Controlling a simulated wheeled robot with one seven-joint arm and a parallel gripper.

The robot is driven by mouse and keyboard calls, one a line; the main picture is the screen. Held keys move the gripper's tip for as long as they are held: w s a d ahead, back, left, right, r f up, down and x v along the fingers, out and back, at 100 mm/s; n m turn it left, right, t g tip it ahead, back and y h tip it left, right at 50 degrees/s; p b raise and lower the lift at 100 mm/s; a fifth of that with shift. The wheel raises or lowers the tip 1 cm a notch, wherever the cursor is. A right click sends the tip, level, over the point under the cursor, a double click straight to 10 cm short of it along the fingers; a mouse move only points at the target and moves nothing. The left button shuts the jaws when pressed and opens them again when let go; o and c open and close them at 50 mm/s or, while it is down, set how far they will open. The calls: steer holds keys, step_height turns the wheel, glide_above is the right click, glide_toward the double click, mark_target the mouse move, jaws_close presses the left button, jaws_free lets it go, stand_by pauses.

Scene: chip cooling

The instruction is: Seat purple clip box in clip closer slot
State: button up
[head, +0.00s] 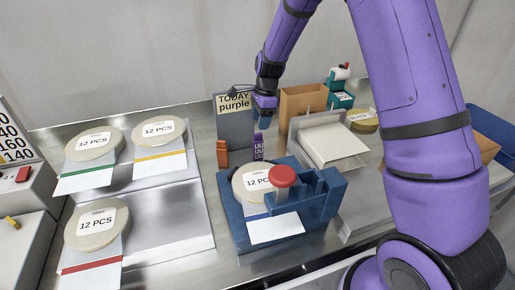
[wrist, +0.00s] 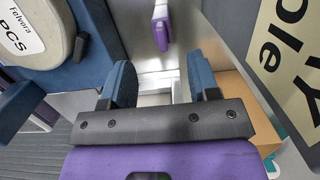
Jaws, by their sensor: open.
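The purple clip box (head: 258,148) stands upright behind the blue fixture, in front of the grey sign stand. In the wrist view the purple clip box (wrist: 161,30) is ahead of my fingers, roughly in line with the gap between them and apart from both. My gripper (head: 265,110) hangs above it in the head view; in the wrist view my gripper (wrist: 162,82) is open and empty. The blue fixture (head: 235,231) holds a round bag labelled 12 PCS (head: 256,182), and a red-capped post (head: 282,178) stands there. I cannot tell which of its gaps is the clip closer slot.
An orange clip box (head: 222,152) stands close left of the purple one. The sign (head: 234,103) reads TODAY purple. Several labelled round bags (head: 93,143) lie at left. A white open box (head: 334,145) and a cardboard box (head: 302,101) stand right of my gripper.

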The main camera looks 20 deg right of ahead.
mark_target(257, 140)
steer(key=shift+w+a+f, duration=0.1)
steer(key=shift+a+f, duration=0.1)
steer(key=shift+f, duration=1.2)
steer(key=shift+s+a+f, duration=0.1)
steer(key=shift+a+f, duration=0.05)
steer(key=shift+f, duration=1.25)
steer(key=shift+w+a+f, duration=0.1)
steer(key=shift+a+f, duration=0.1)
steer(key=shift+f, duration=1.2)
steer(key=c, duration=1)
